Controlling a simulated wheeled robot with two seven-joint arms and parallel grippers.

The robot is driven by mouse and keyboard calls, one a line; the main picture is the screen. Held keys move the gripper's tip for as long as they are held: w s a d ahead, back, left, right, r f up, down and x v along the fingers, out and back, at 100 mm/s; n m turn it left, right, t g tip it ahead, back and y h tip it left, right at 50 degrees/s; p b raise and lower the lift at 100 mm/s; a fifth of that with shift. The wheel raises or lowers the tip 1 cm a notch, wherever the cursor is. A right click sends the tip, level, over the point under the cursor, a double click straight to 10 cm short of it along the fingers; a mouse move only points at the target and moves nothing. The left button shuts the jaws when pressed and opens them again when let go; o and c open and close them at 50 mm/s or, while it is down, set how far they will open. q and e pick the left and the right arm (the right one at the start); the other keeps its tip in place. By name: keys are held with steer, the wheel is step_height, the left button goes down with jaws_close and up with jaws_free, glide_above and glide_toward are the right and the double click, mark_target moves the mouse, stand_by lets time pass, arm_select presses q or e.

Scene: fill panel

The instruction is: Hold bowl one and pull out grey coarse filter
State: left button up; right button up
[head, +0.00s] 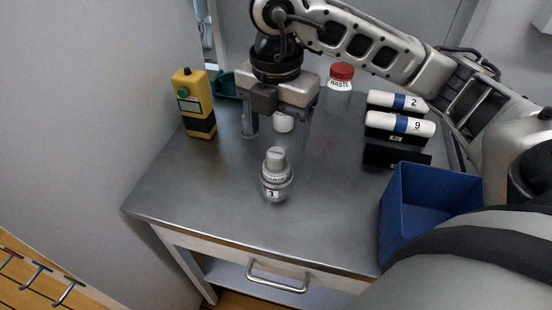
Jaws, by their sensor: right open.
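A grey bowl marked 1 (275,189) stands upright near the middle of the steel table. A grey ribbed piece, seemingly the coarse filter (275,159), sits in its top and sticks up above the rim. My right gripper (275,132) is behind the bowl, pointing down, open, its fingers apart. A white round object (284,122) shows between the fingers; I cannot tell whether it touches them. No left gripper shows.
A yellow handheld device (193,104) and a teal holder (226,84) stand at the back left. A red-lidded waste jar (340,84), white cylinders marked 2 (396,101) and 9 (400,124) on black racks, and a blue bin (432,205) are at the right. The steel table's (190,190) front left is clear.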

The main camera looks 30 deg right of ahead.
mark_target(277, 154)
step_height(277, 154, down, 6)
arm_select(q)
steer(key=shift+w+r, duration=0.2)
steer(key=shift+w, duration=0.1)
arm_select(e)
steer(key=shift+f, duration=0.8)
arm_select(q)
steer(key=shift+s+a+f, duration=0.1)
